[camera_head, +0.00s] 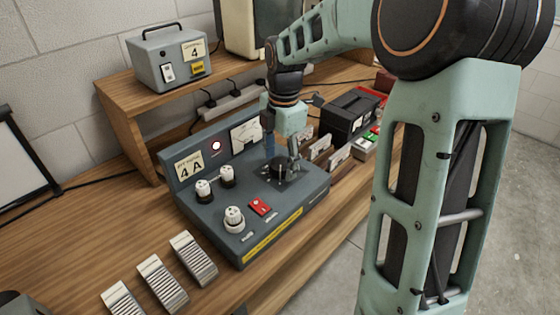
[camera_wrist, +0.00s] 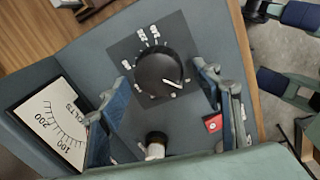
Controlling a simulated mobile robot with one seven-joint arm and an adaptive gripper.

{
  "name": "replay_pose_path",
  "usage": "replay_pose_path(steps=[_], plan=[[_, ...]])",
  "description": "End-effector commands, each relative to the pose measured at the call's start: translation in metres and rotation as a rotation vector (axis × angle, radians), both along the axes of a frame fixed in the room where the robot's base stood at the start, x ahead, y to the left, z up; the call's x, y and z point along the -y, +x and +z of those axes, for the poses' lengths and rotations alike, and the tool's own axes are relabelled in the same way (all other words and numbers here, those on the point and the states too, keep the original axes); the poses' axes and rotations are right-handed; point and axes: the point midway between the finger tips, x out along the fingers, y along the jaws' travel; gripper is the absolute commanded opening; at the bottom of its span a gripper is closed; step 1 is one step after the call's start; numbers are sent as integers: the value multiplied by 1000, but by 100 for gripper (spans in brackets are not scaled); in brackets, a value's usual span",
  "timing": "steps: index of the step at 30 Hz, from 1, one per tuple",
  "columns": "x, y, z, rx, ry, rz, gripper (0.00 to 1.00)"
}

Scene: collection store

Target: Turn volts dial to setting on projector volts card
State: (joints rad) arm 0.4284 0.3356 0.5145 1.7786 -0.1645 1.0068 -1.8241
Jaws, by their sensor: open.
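The volts dial (camera_wrist: 158,73) is a round black knob on a dark square plate with white number labels around its upper left side. Its white pointer line points to the lower right in the wrist view. In the head view the dial (camera_head: 283,170) is on the right of the grey console. My gripper (camera_wrist: 165,98) is open above the console, its fingers on either side of the dial and apart from it. A volts meter (camera_wrist: 50,120) reads up to 200. A card (camera_head: 189,168) on the console reads "4 A"; I cannot make out a projector volts card.
A grey box (camera_head: 150,68) with a "4" card stands on the shelf. Ridged metal pieces (camera_head: 193,258) lie in front; a black case (camera_head: 350,115) stands right.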

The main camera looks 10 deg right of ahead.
Motion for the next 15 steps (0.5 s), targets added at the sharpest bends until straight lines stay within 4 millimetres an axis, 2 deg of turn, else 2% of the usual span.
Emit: replay_pose_path(steps=[8, 15], plan=[[0, 0, -2, 1, 0, 0, 59], [0, 0, -2, 1, 0, 0, 35]])
